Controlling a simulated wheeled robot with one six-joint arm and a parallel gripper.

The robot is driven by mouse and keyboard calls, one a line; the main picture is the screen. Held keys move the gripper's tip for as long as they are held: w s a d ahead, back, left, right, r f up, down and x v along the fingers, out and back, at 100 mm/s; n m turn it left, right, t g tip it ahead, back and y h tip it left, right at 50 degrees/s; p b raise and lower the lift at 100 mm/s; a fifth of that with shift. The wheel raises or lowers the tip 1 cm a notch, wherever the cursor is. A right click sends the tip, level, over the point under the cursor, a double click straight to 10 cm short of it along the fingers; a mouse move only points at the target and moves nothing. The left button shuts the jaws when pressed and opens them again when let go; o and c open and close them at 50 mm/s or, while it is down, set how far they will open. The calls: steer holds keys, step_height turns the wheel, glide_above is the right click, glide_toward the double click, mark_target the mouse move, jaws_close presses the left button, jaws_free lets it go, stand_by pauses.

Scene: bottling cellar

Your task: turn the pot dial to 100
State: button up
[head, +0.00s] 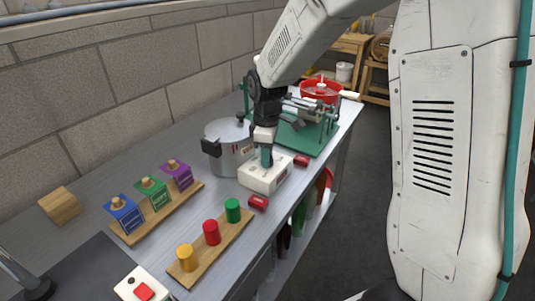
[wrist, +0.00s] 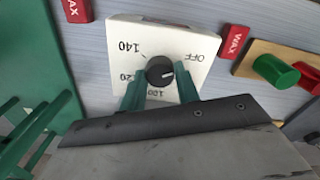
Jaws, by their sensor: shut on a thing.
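The pot dial is a black round knob (wrist: 160,71) on a white control box (wrist: 125,37), which in the head view (head: 256,178) stands beside the lidded grey pot (head: 232,160). The wrist view shows the marks OFF, 140, 120 and 100 upside down, the 120 and 100 partly covered.
Red wax blocks (head: 258,203) lie close to the box. A green stand (head: 303,140) with a red bowl (head: 320,90) is behind.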

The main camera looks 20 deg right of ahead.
steer(key=m, duration=0.6)
steer(key=shift+w, duration=0.1)
steer(key=m, duration=1.1)
steer(key=shift+r+m, duration=0.1)
steer(key=shift+m, duration=0.2)
steer(key=m, duration=0.6)
stand_by(0.5)
steer(key=o, duration=1)
steer(key=shift+c, duration=0.2)
